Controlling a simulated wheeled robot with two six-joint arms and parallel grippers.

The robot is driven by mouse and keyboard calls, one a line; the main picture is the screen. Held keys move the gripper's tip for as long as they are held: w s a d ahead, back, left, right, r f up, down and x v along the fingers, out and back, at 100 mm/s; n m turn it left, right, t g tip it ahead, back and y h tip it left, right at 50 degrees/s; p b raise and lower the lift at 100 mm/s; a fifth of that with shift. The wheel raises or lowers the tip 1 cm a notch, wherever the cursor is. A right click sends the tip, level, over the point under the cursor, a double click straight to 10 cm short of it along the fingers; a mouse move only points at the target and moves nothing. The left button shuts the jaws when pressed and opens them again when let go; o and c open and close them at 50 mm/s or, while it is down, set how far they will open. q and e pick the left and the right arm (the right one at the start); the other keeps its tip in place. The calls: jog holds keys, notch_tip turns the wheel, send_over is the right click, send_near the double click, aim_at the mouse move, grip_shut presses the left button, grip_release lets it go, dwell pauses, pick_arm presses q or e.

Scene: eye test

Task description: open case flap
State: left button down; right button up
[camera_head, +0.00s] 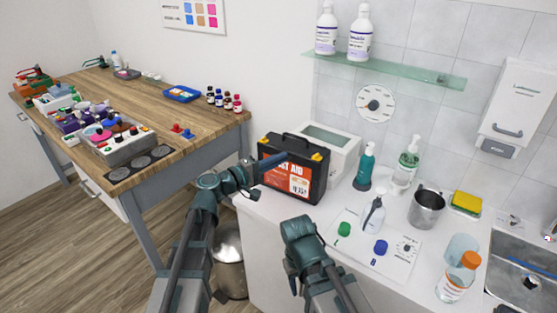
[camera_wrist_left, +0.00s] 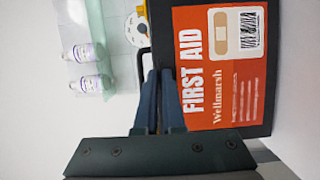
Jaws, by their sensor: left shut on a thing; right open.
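The black first aid case (camera_head: 308,191) with an orange label and yellow latches stands upright on the white counter. In the left wrist view the case (camera_wrist_left: 210,95) lies sideways in the picture, its handle (camera_wrist_left: 141,66) at its left. My left gripper (camera_head: 282,156) is at the case's upper front edge, shut on what looks like the case flap. The left wrist view shows its narrow fingers (camera_wrist_left: 160,74) along that edge, with a bit of yellow between them. Their exact hold is hidden. My right gripper (camera_head: 299,228) is open in front of the counter, apart from the case; its fingertips are hard to see.
A white box (camera_head: 345,145) stands close behind the case. To its right are a teal bottle (camera_head: 365,168), a pump bottle (camera_head: 406,165), a white spray bottle (camera_head: 374,214) and a metal cup (camera_head: 425,208). A glass shelf (camera_head: 400,72) hangs above. The wooden table (camera_head: 205,122) is left.

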pick_arm(q)
jog(key=s+a+f+m+h+b, duration=0.1)
jog(key=f+b, duration=0.4)
jog(key=b, duration=0.5)
jog(key=s+a+f+m+t+h+b, duration=0.1)
jog(key=s+a+f+m+h+b, duration=0.1)
jog(key=s+f+b, duration=0.4)
jog(key=s+a+f+m+t+h+b, duration=0.1)
jog(key=s+a+f+h+b, duration=0.2)
jog(key=b, duration=1)
jog(key=shift+s+a+f+m+h+b, duration=0.35)
jog(key=shift+s+f+h, duration=0.3)
jog(key=shift+f, duration=0.75)
jog(key=c, duration=1)
grip_release()
jog(key=shift+d, duration=0.15)
